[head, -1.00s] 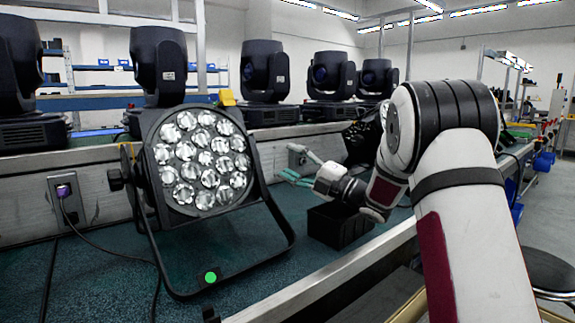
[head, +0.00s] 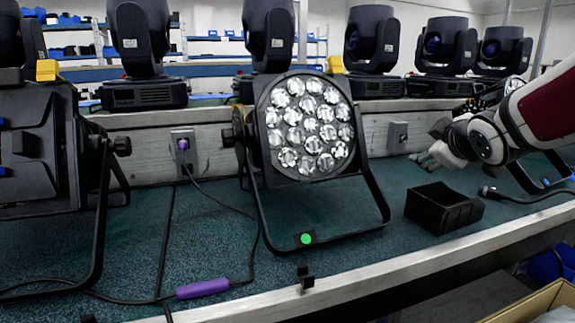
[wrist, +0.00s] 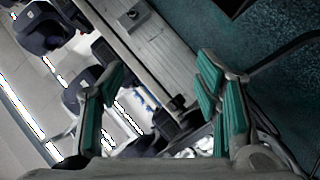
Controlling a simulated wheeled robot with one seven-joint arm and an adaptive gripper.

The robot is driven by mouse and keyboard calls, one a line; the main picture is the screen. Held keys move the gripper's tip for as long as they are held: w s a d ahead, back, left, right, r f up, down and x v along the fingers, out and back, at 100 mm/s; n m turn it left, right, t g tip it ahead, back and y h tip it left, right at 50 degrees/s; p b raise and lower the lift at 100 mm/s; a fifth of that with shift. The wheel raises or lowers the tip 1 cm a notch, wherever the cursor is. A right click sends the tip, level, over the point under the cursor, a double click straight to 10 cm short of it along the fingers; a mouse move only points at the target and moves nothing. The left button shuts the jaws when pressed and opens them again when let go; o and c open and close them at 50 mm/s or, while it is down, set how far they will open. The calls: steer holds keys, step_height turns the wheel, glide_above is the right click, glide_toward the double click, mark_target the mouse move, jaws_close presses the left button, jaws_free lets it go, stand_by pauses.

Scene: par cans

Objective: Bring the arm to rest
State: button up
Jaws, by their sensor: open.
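My gripper (head: 428,158) is at the right in the head view, above the green bench mat and behind a black open box (head: 443,208). In the wrist view my gripper (wrist: 165,90) shows two fingers with green pads, spread wide apart and empty. My arm (head: 535,110) reaches in from the right edge of the head view. The wrist view is tilted, with the bench ledge and moving-head lights beyond the fingers.
A par can (head: 308,125) with clear lenses and a green dot on its bracket stands mid-bench. Another black fixture (head: 35,150) stands at the left. A purple connector (head: 203,288) and cables lie on the mat (head: 345,260). Moving-head lights (head: 370,45) line the back ledge.

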steer(key=s+a+f+m+g+y, duration=0.1)
steer(key=s+a+f+m+g, duration=0.3)
steer(key=s, duration=1.1)
steer(key=s+a+f+m+g+y, duration=0.15)
steer(key=s+a+f+g, duration=0.35)
steer(key=s, duration=0.9)
steer(key=s+a+f+m+g, duration=0.3)
steer(key=s+f+m+g, duration=0.15)
steer(key=s, duration=1.05)
step_height(320, 180, up, 35)
steer(key=n+t+p, duration=0.1)
steer(key=t+p, duration=0.3)
steer(key=p, duration=3)
steer(key=shift+w+d, duration=0.3)
steer(key=shift+w, duration=0.05)
